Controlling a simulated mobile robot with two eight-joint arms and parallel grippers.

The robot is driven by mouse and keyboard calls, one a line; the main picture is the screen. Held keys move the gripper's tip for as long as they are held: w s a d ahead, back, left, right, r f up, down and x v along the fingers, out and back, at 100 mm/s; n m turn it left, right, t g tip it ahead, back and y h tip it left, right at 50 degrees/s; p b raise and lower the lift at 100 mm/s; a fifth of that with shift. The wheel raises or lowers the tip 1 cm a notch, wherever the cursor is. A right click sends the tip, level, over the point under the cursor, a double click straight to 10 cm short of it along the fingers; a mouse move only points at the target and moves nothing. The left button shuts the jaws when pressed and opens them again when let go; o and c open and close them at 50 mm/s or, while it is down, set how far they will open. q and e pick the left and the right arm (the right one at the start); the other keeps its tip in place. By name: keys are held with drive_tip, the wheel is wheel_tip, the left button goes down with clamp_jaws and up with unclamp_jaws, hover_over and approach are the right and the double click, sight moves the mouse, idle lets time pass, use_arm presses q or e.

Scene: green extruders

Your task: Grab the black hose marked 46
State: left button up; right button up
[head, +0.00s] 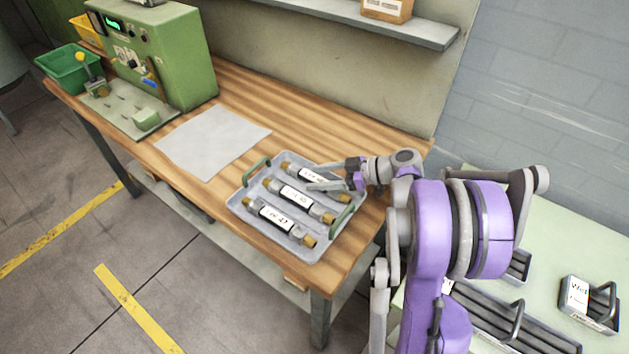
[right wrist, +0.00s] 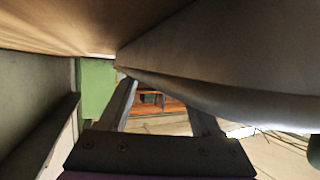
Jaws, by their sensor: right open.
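Three short black hoses with brass end fittings and white labels lie side by side in a grey tray (head: 240,206) on the wooden bench. They are the front hose (head: 258,207), the middle hose (head: 274,185) and the back hose (head: 290,168). The label numbers are too small to read surely. My right gripper (head: 314,177) is open, its fingers reaching left over the back hose and partly hiding it. I cannot tell whether they touch it. In the right wrist view my open fingers (right wrist: 163,95) show, with a large grey surface close by at upper right. My left gripper is out of view.
The tray has green handles (head: 256,172). A grey sheet (head: 212,140) lies left of it, before a green machine (head: 170,60) and a green bin (head: 68,70). A shelf (head: 350,22) overhangs the back. A pale green table (head: 590,250) with black holders stands right.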

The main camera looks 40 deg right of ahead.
drive_tip(key=shift+s, duration=0.1)
clamp_jaws()
idle(0.3)
drive_tip(key=shift+r, duration=0.1)
